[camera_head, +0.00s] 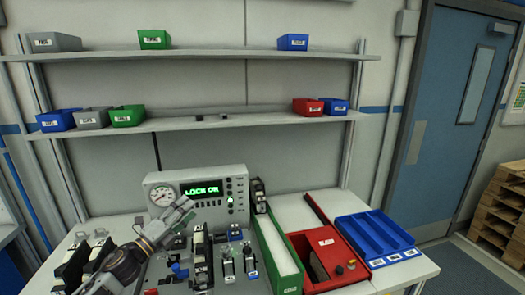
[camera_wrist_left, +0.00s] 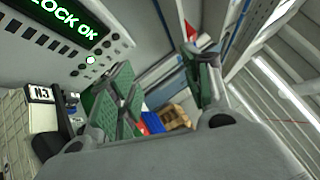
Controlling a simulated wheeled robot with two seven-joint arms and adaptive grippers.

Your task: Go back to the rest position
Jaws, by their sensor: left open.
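My left gripper (camera_head: 182,212) is in front of the grey control box (camera_head: 160,182), above the left part of the bench. In the left wrist view its two green-padded fingers (camera_wrist_left: 160,82) stand apart with nothing between them. The control box has a round gauge (camera_head: 163,195) and a green display (camera_head: 202,188) reading "LOCK OK", which also shows at the top left of the left wrist view (camera_wrist_left: 65,22). My right gripper is not in view.
Black and grey fixtures (camera_head: 228,264) stand on the bench beside my left arm. To the right are a green-sided tray (camera_head: 278,255), a red bin (camera_head: 308,243) and a blue tray (camera_head: 375,237). Two shelves (camera_head: 215,121) with small bins hang behind. A blue door (camera_head: 433,130) is at right.

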